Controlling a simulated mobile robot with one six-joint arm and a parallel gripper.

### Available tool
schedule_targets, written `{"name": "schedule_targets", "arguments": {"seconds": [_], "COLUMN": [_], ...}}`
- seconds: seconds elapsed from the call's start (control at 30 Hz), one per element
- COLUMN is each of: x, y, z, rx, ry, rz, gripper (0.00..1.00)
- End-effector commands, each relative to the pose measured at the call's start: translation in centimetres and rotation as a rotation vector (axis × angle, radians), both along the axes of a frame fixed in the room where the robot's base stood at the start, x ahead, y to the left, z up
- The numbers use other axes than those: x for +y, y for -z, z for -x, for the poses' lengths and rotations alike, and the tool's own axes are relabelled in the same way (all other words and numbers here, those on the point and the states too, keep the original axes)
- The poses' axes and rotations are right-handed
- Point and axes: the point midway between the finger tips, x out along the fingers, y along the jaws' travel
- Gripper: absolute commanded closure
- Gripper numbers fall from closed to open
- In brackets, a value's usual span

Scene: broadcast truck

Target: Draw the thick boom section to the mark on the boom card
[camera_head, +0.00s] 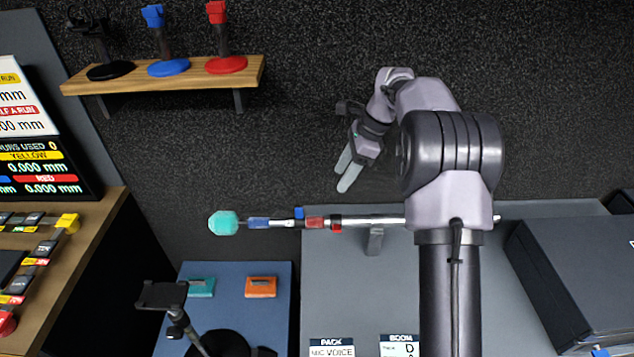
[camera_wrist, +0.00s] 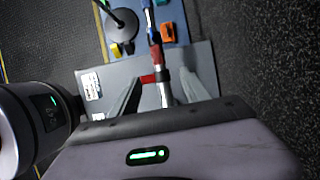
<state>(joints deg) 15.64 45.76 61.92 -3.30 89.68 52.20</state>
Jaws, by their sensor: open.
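The boom pole lies level, with a teal tip (camera_head: 223,222) at the left, then a blue grip (camera_head: 258,222), a blue collar (camera_head: 299,213), a red grip (camera_head: 315,222) and a red collar (camera_head: 336,223). A silver tube (camera_head: 388,220), seemingly the thick section, runs right behind my arm. The boom card (camera_head: 399,346) is cut off by the bottom edge; its mark is unreadable. My gripper (camera_head: 348,178) is open and empty, apart from the boom. In the wrist view, the red collar (camera_wrist: 148,79) and silver tube (camera_wrist: 164,92) show between its fingers (camera_wrist: 160,78).
A bracket (camera_head: 375,241) supports the boom over a grey panel (camera_head: 335,290). A wooden shelf (camera_head: 165,75) with several stands is upper left. A dark case (camera_head: 575,265) stands right. A control desk with a display (camera_head: 45,150) is left. A phone-like holder (camera_head: 162,294) rises lower left.

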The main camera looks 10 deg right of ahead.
Motion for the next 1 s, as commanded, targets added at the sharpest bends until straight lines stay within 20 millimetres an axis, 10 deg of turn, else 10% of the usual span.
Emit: {"name": "schedule_targets", "arguments": {"seconds": [0.6, 1.0], "x": [5.7, 6.5], "y": [14.7, 16.3], "z": [-1.2, -1.4], "rx": [0.006, 0.004], "ry": [0.006, 0.007], "rz": [-0.003, -0.003], "gripper": [0.46, 0.46]}}
